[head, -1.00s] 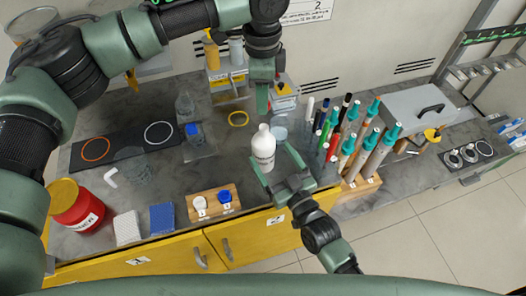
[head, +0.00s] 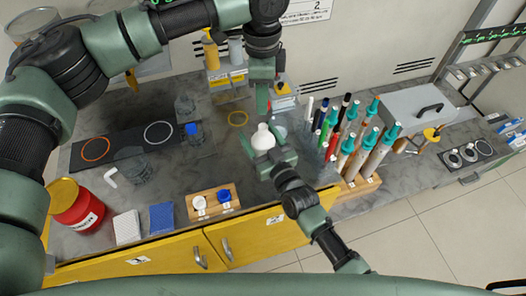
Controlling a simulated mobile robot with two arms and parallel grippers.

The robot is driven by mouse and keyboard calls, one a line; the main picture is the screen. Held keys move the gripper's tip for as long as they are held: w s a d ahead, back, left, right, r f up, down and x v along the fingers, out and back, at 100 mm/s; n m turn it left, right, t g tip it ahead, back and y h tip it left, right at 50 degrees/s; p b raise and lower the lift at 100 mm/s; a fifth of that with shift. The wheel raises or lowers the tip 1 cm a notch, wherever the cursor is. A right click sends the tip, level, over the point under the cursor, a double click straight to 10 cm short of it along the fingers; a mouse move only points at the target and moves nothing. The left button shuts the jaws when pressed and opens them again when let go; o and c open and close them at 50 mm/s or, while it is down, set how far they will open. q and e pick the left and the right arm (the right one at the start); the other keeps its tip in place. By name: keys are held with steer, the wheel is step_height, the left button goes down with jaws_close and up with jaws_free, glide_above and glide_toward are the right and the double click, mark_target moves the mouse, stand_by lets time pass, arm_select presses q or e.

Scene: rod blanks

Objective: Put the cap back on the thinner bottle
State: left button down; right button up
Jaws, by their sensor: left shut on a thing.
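A white bottle (head: 263,139) with a narrow neck stands near the bench's front edge, its lower part hidden by my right gripper. My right gripper (head: 272,158) has its fingers spread around the bottle; contact is not clear. My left gripper (head: 264,104) points down above and behind the bottle's top, shut on a small reddish thing that I can barely make out. A white cap (head: 199,203) and a blue cap (head: 224,196) sit on a wooden block (head: 213,208).
A rack of upright rods with teal, black and white ends (head: 362,150) stands close on the right. A red tub (head: 78,207), a white block (head: 127,226) and a blue block (head: 161,217) are at the left. A dark mat (head: 120,147) lies behind them.

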jaws_close()
arm_select(q)
glide_above(262, 126)
steer(key=shift+f, duration=2.45)
steer(key=shift+s+f, duration=0.1)
steer(key=shift+f, duration=0.8)
steer(key=shift+f, duration=0.6)
